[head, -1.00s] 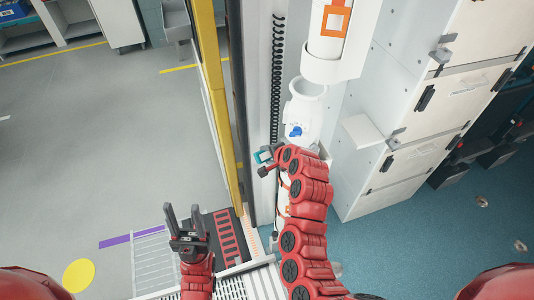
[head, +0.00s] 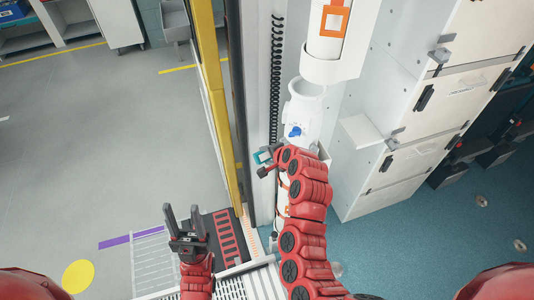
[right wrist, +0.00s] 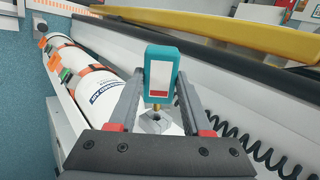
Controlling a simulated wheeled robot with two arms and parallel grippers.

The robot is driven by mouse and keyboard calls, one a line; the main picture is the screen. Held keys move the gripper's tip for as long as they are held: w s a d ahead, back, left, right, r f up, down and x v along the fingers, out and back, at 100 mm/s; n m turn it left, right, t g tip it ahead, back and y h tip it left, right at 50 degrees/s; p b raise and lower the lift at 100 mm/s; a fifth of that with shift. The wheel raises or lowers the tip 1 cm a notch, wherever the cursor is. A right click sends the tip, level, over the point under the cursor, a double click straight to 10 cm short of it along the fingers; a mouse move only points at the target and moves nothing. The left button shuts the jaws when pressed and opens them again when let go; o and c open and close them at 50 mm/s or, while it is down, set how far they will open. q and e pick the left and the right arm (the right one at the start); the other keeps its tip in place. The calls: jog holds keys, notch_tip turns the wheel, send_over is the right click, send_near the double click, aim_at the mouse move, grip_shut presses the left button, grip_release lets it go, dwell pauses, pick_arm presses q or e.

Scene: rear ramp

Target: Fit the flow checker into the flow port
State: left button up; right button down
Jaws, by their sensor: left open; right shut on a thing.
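The flow checker (right wrist: 161,78), a teal block with a pale face, a red strip and a brass tip, is held upright between the fingers of my right gripper (right wrist: 163,103) in the right wrist view. In the head view its teal body (head: 262,154) shows at the end of my right arm, left of the white cylinders. A grey metal fitting (right wrist: 153,122) lies below the brass tip. I cannot tell whether it is the flow port or whether they touch. My left gripper (head: 184,224) is open and empty, low in the head view.
A white cylinder with orange straps (right wrist: 88,80) lies left of my right gripper in the wrist view. A black coiled cord (head: 277,80), a yellow rail (head: 212,85) and a white cabinet (head: 400,150) flank the narrow space. Open grey floor (head: 110,150) is at left.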

jog(key=shift+w+d+b, duration=0.4)
jog(key=shift+d+b, duration=0.1)
jog(key=shift+d, duration=0.15)
jog(key=shift+w+d+b, duration=0.4)
jog(key=shift+d+b, duration=0.05)
jog(key=shift+d, duration=0.15)
jog(key=shift+w+d, duration=0.2)
jog(key=shift+d, duration=0.1)
dwell(0.4)
jog(key=shift+c, duration=1.3)
grip_release()
jog(key=shift+s+d+r+b, duration=0.1)
jog(key=shift+b, duration=0.2)
jog(key=p+v, duration=0.6)
jog(key=v, duration=1.1)
